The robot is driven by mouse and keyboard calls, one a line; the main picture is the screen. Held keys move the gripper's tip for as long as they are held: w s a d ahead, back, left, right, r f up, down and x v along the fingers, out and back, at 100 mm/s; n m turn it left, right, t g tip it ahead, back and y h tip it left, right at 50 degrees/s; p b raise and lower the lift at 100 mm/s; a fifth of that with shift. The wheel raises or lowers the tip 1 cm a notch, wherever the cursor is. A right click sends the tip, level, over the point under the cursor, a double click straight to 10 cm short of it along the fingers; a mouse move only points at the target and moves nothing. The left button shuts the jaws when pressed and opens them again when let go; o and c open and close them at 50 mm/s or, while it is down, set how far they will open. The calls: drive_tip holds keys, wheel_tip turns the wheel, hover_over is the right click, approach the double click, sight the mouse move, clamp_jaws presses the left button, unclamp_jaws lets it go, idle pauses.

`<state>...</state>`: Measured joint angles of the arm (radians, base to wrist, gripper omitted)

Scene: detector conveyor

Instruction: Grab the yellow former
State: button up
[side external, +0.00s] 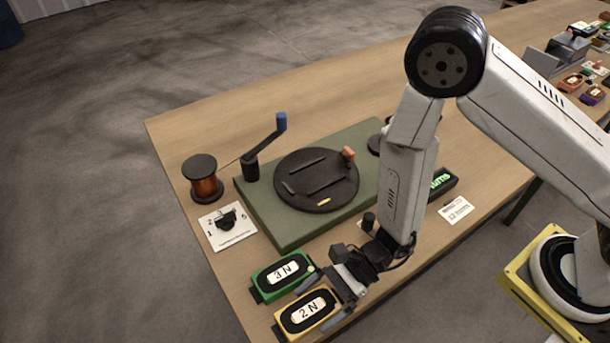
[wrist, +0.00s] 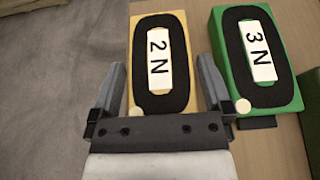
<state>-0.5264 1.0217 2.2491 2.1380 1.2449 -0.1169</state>
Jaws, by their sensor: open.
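The yellow former (side external: 308,312) is a block with a black oval winding and a white "2 N" label. It lies at the front edge of the table. In the wrist view the yellow former (wrist: 182,28) lies ahead of and partly between my fingers. My gripper (side external: 330,287) is open and empty at the right end of the former. In the wrist view my gripper (wrist: 160,85) has one finger on each side of the former's near end. The right finger is close to the gap between the two formers. I cannot tell whether either finger touches.
A green former (side external: 282,275) marked "3 N" lies right beside the yellow one; it also shows in the wrist view (wrist: 289,60). A green winding machine (side external: 260,215) with a crank stands behind. A copper wire spool (side external: 204,183) and a dial card (side external: 228,232) are at left.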

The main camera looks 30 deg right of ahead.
sight(318, 304)
drive_tip(key=c, duration=1.1)
drive_tip(key=shift+r, duration=0.1)
drive_tip(key=shift+r, duration=4.9)
